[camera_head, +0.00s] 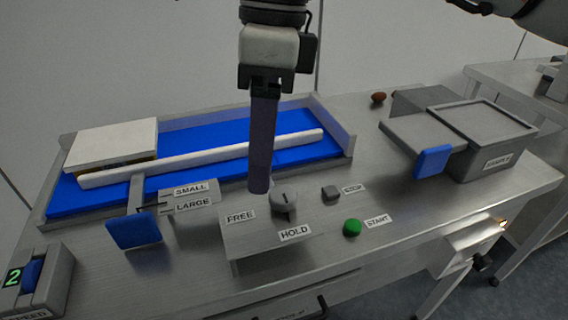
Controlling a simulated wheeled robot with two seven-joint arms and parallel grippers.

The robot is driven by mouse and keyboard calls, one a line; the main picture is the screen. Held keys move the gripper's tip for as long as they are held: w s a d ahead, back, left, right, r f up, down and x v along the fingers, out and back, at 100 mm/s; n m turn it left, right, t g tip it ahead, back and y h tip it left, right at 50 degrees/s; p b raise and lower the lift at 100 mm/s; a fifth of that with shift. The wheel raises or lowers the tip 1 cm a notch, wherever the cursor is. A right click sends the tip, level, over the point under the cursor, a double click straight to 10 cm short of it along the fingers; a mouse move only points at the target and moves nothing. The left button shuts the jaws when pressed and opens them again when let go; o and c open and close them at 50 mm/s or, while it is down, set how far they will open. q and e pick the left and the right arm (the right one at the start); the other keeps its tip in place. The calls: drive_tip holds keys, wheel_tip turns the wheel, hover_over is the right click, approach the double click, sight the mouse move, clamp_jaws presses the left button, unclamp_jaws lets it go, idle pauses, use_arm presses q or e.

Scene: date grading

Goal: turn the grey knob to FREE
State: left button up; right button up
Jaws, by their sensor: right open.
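The grey knob (284,203) stands on a small raised panel at the front of the metal table. A FREE label (240,217) lies to its left and a HOLD label (295,233) in front of it. A mark shows on the knob's top, but I cannot tell for sure which label it points to. My right gripper (259,188) hangs down from the top, its fingertips just left of and behind the knob. It is open, with its fingers lined up one behind the other. I cannot tell whether it touches the knob. My left gripper is not in view.
A grey STOP button (331,193) and green START button (353,227) are right of the knob. Left are a blue-tabbed lever (134,231) by SMALL and LARGE labels, and a blue belt (215,146) behind. A grey bin (487,141) stands at the right.

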sight(285, 193)
drive_tip(key=w+d+r+t+h, duration=0.1)
drive_tip(key=w+d, duration=0.1)
drive_tip(key=d, duration=0.1)
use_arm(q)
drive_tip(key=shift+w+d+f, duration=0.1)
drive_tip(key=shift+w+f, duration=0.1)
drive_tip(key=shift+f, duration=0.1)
use_arm(e)
wheel_tip(285, 193, down, 9)
drive_tip(key=shift+w+a+r, duration=0.1)
drive_tip(key=c, duration=1)
drive_tip(key=shift+c, duration=0.2)
